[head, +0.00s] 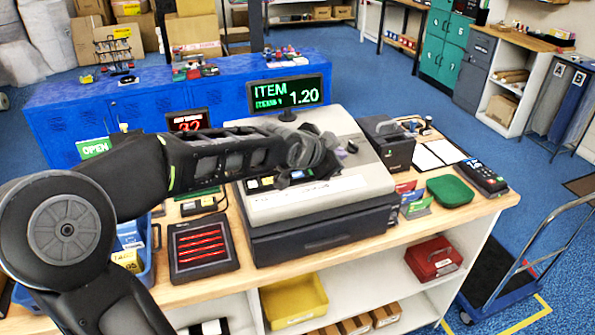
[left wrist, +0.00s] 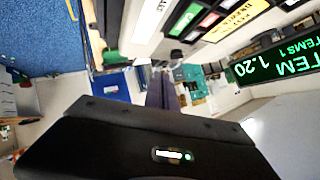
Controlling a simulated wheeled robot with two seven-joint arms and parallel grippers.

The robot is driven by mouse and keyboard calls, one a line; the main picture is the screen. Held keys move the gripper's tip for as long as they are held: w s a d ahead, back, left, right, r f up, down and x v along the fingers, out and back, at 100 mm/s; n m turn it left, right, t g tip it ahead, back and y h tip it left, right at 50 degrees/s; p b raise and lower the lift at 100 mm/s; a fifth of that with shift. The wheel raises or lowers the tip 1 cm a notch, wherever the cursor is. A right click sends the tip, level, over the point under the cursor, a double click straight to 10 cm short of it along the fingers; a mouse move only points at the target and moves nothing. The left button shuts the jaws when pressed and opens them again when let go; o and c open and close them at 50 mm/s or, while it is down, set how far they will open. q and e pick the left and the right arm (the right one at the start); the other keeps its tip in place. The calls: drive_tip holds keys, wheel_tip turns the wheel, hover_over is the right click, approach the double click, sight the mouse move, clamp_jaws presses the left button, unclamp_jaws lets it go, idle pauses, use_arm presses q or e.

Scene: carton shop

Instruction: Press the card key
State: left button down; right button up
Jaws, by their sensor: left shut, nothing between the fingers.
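The cash register (head: 320,205) stands on the counter, grey on top with a dark drawer front. Its key panel (head: 268,183) shows a few coloured keys beside my left gripper (head: 326,150), which is above the register top and hides much of the panel. In the left wrist view, white, red, green and yellow keys (left wrist: 195,20) show at the top, upside down. I cannot tell which one is the card key. My left gripper's fingers (left wrist: 165,92) are shut with nothing between them. Contact with a key cannot be seen. My right gripper is out of view.
The lit display (head: 287,95) reads ITEM 1.20 and stands behind my left gripper. A black printer box (head: 387,145), a card terminal (head: 483,178) and a green pad (head: 450,191) are to the right.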

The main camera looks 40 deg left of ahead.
use_arm(q)
drive_tip(key=s+a+r+m+g+y, duration=0.1)
drive_tip(key=s+a+r+m, duration=0.1)
drive_tip(key=a, duration=0.6)
drive_tip(key=shift+s+a+r+m+y, duration=0.15)
drive_tip(key=shift+s+r+m+y, duration=0.15)
drive_tip(key=shift+s+m, duration=0.45)
drive_tip(key=shift+f, duration=0.1)
drive_tip(key=b, duration=0.6)
hover_over(296, 179)
wheel_tip(296, 179, down, 7)
drive_tip(key=shift+w+f, duration=0.1)
drive_tip(key=shift+f, duration=0.05)
drive_tip(key=shift+w+a+f+b, duration=0.1)
drive_tip(key=shift+f+b, duration=0.4)
drive_tip(key=shift+f, duration=0.05)
drive_tip(key=shift+f, duration=0.1)
drive_tip(key=shift+f+b, duration=0.3)
drive_tip(key=shift+b, duration=0.35)
